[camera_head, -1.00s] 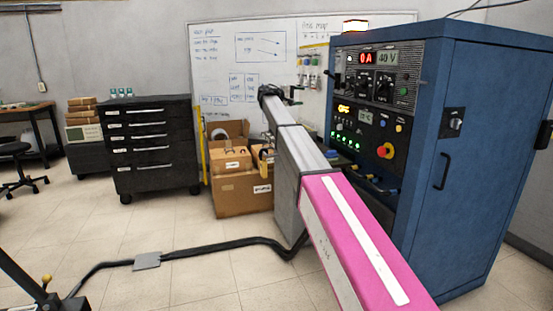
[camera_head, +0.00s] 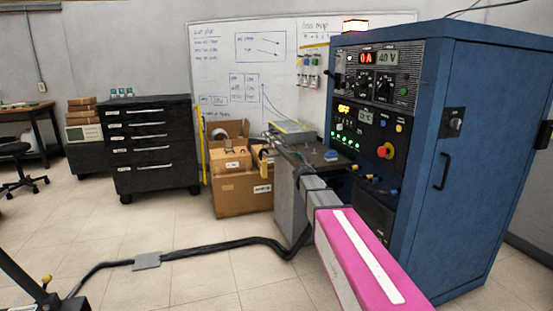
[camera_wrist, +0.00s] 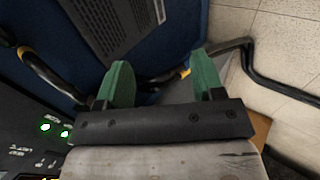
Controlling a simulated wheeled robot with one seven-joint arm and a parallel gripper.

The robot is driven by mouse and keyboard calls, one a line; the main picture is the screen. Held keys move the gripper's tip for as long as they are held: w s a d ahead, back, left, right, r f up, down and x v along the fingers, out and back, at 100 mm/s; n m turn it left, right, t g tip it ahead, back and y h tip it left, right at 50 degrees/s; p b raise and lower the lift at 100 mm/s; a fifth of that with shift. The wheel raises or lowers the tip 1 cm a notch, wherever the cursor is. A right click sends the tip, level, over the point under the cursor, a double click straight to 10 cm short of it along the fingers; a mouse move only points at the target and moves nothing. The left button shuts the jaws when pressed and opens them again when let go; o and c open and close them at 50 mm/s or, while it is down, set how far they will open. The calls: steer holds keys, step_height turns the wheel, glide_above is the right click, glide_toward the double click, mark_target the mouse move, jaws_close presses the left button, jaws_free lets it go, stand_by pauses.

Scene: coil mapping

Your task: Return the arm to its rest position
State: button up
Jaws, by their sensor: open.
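My pink and grey arm (camera_head: 355,255) reaches forward from the lower right in the head view, low beside the blue power cabinet (camera_head: 465,170). My gripper shows in the wrist view (camera_wrist: 162,68), with its two green fingers spread apart and nothing between them. The cabinet's dark panel with green lights (camera_wrist: 46,127) is close at the left in that view. In the head view the gripper is not visible; the arm's far end is low, in front of the small bench.
A dark bench (camera_head: 312,157) with small items stands beyond the arm. Cardboard boxes (camera_head: 240,190) and a black drawer cabinet (camera_head: 152,150) stand further left. A black cable (camera_head: 215,248) crosses the floor to a grey plate. Open tiled floor lies at centre left.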

steer(key=s+f+m+g+y, duration=0.1)
steer(key=s+f+y, duration=0.1)
steer(key=s+f, duration=0.3)
steer(key=s+a+f+m+y, duration=0.1)
steer(key=s+f, duration=0.4)
steer(key=s, duration=0.8)
steer(key=s+f+m+g+y, duration=0.1)
steer(key=s+f+y, duration=0.3)
steer(key=s, duration=0.6)
steer(key=shift+a+f+m+g, duration=0.3)
steer(key=shift+a+f, duration=0.1)
steer(key=shift+f, duration=0.25)
steer(key=shift+s, duration=0.1)
steer(key=shift+c, duration=0.3)
